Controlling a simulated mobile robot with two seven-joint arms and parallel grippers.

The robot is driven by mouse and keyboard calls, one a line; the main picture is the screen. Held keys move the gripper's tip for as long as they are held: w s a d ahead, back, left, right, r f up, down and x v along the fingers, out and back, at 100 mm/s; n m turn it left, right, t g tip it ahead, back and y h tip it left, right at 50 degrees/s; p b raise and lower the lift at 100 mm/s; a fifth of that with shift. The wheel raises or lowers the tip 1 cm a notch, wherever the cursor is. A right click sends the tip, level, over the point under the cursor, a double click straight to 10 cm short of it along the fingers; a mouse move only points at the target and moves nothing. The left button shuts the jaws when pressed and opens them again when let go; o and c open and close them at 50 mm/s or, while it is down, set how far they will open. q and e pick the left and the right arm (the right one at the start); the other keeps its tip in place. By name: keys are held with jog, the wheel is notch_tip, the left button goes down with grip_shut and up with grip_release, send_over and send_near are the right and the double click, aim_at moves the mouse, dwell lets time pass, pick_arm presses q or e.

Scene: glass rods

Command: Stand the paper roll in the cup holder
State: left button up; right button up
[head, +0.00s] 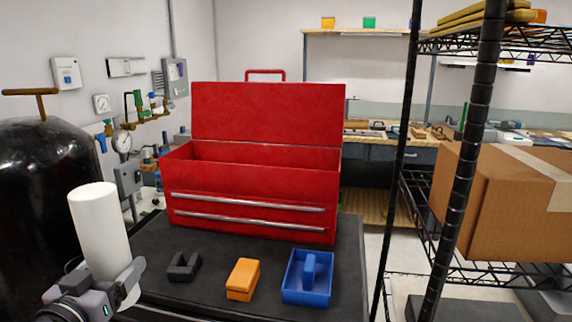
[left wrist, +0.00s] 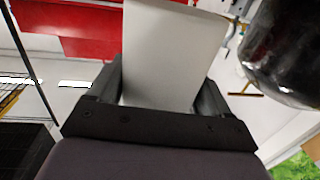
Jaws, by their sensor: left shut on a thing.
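The white paper roll (head: 97,225) is upright, leaning slightly, at the left of the head view. My left gripper (head: 117,273) is shut on its lower part and holds it in front of the dark bench top. In the left wrist view the roll (left wrist: 172,55) sits between the two dark fingers of the gripper (left wrist: 158,90). I cannot clearly tell which thing is the cup holder. A blue open holder (head: 293,293) with an upright middle piece stands on the bench, right of the roll and apart from it. My right gripper is not in view.
An open red toolbox (head: 250,190) stands at the back of the black bench top (head: 205,296). A black notched block (head: 183,267) and an orange block (head: 243,279) lie in front. A dark tank (head: 30,190) is left; a wire rack with a cardboard box (head: 490,205) is right.

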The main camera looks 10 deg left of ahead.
pick_arm(q)
jog(key=s+d+f, duration=0.3)
jog(key=d, duration=0.4)
jog(key=s+d+f+h, duration=0.1)
jog(key=s+d+f, duration=0.2)
jog(key=d, duration=0.4)
jog(key=shift+s+d+f, duration=0.2)
jog(key=shift+d+f, duration=0.15)
jog(key=shift+f, duration=0.45)
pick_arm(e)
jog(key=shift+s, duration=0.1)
